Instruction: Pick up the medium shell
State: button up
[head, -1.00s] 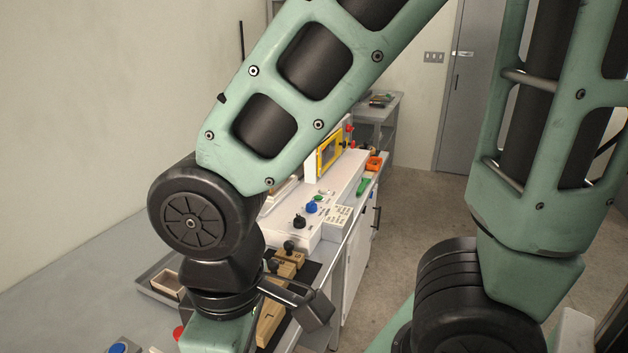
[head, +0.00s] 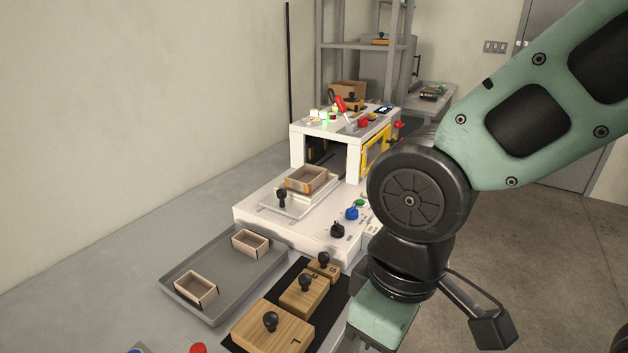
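Three open box shells are in the head view. One shell (head: 307,179) sits on a white plate on the machine's bed, in front of its opening. Two more stand in the grey tray (head: 222,300): a shell (head: 250,243) at the back and another shell (head: 195,289) at the front left. None carries a readable size label, so I cannot tell for certain which is the medium one. My arm hangs at the right of the picture, to the right of the tray and the wooden blocks.
Wooden blocks with black knobs stand on a black mat (head: 312,327): a large block (head: 270,328), a middle block (head: 302,293) and a small block (head: 323,268). The white machine (head: 290,222) stands behind. A red button (head: 198,348) is at the bottom edge. The tabletop left of the tray is clear.

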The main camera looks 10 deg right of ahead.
aim_at(308, 178)
jog(key=l+u, duration=0.1)
jog(key=u, duration=0.8)
jog(key=i+l+u, duration=0.15)
jog(key=l+u, duration=0.3)
jog(key=l, duration=0.15)
jog(key=l+u, duration=0.5)
jog(key=l, duration=0.6)
jog(key=k+l+u, duration=0.1)
jog(key=l, duration=0.45)
